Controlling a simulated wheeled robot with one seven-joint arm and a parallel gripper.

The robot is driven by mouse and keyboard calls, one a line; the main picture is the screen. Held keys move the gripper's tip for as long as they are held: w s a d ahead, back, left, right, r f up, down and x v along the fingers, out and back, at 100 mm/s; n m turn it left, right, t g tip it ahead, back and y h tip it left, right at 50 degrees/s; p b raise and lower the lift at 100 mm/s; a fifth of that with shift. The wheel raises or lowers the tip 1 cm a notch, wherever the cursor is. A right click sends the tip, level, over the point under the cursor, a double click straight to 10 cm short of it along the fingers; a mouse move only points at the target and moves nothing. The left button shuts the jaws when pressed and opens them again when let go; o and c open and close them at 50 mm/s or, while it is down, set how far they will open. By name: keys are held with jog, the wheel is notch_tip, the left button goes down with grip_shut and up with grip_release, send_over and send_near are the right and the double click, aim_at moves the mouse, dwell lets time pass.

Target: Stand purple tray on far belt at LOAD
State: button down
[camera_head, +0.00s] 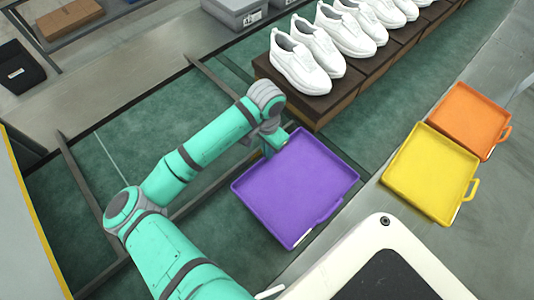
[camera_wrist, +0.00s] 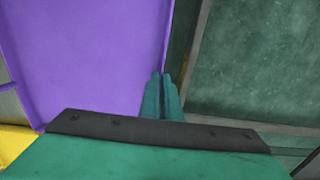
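The purple tray (camera_head: 297,187) is in the middle of the head view, apparently held above the green belt surface (camera_head: 235,232). My gripper (camera_head: 275,141) is at the tray's upper-left edge. In the wrist view, the purple tray (camera_wrist: 85,60) fills the left side. There my gripper's fingers (camera_wrist: 163,97) are close together, with the tray's rim between them. I see no LOAD marking in either view, so I cannot tell which stretch of belt is LOAD.
White shoes (camera_head: 300,66) stand in a row on brown blocks (camera_head: 325,102), close to the tray's upper side. A yellow tray (camera_head: 430,172) and an orange tray (camera_head: 468,120) lie on the grey surface at right. Dark bars (camera_head: 82,185) cross the green area at left. Grey bins (camera_head: 236,12) are at the top.

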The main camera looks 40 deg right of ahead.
jog(key=shift+w+d+f, duration=0.3)
jog(key=shift+w+f, duration=0.15)
jog(key=shift+f, duration=0.2)
jog(key=shift+s+f, duration=0.1)
jog(key=shift+f, duration=1.5)
jog(key=c, duration=2)
grip_release()
notch_tip(320, 180, up, 12)
